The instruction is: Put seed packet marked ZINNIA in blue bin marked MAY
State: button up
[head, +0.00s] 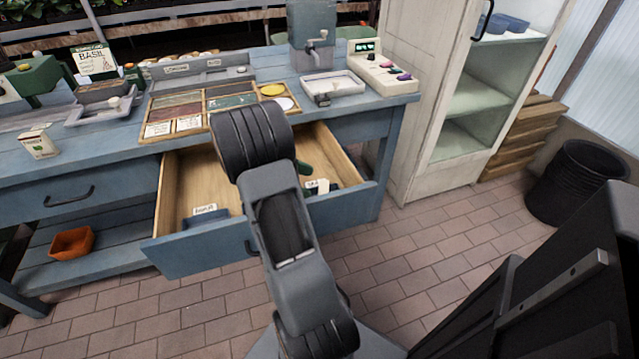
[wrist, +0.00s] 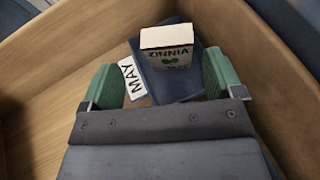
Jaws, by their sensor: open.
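The cream seed packet marked ZINNIA (wrist: 168,45) is in the wrist view, at the blue bin (wrist: 180,90) with the white MAY label (wrist: 131,78). The packet overlaps the bin; I cannot tell how deep it sits in it. My gripper (wrist: 158,72) is open, with its green fingers apart on either side of the packet and bin. I see no clear contact. In the head view my arm hides most of the gripper, and only a bit of green finger (head: 304,168) shows over the open drawer (head: 175,185).
Another labelled blue bin (head: 205,219) lies at the drawer's left; its label is too small to read. The blue bench (head: 120,130) holds a BASIL packet (head: 95,60), another packet (head: 39,143) and trays. A cabinet (head: 415,140) and black bin (head: 575,185) stand right.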

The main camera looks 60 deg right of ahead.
jog(key=shift+p+v, duration=0.45)
jog(key=shift+v, duration=2)
jog(key=shift+r, duration=0.1)
jog(key=s+a+r+m+t+y+p, duration=0.2)
jog(key=a+r+t+p, duration=0.5)
jog(key=a+r+p, duration=0.4)
jog(key=s+a+r+m+t+y+p, duration=0.2)
jog(key=a+r+t+p, duration=0.6)
jog(key=a+r, duration=0.8)
jog(key=r+m+y+p, duration=0.1)
jog(key=m+y+p, duration=0.1)
jog(key=y+p, duration=0.1)
jog(key=shift+a, duration=0.35)
